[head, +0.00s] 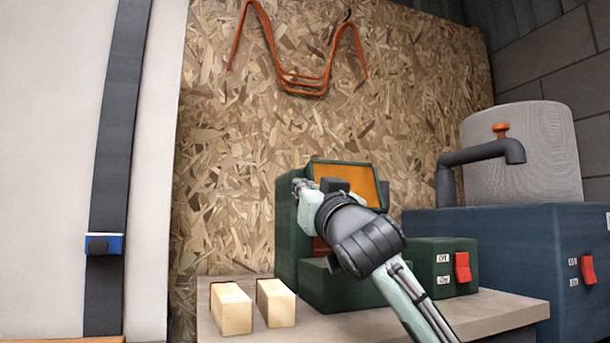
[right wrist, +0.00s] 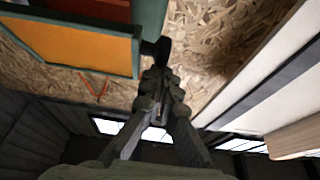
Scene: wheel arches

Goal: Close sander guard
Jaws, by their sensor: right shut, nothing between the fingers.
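The green sander (head: 290,235) stands on the bench in the head view. Its guard (head: 357,178), an orange panel in a green frame, is tilted up at the top. The guard also shows large at the upper left of the right wrist view (right wrist: 70,42). My right gripper (head: 301,187) is at the guard's left side in the head view, its arm crossing the sander's front and hiding part of it. In the right wrist view its fingers (right wrist: 160,82) are together and empty, close to a small black block (right wrist: 155,48) at the guard's edge; contact is unclear. My left gripper is out of view.
Two wooden blocks (head: 231,308) (head: 276,302) stand on the bench (head: 475,318) left of the sander. A green switch box (head: 440,255) with a red switch is on the right. Beyond it stands a blue machine (head: 500,230) with a bent grey pipe (head: 480,152). A chipboard wall (head: 240,180) is behind.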

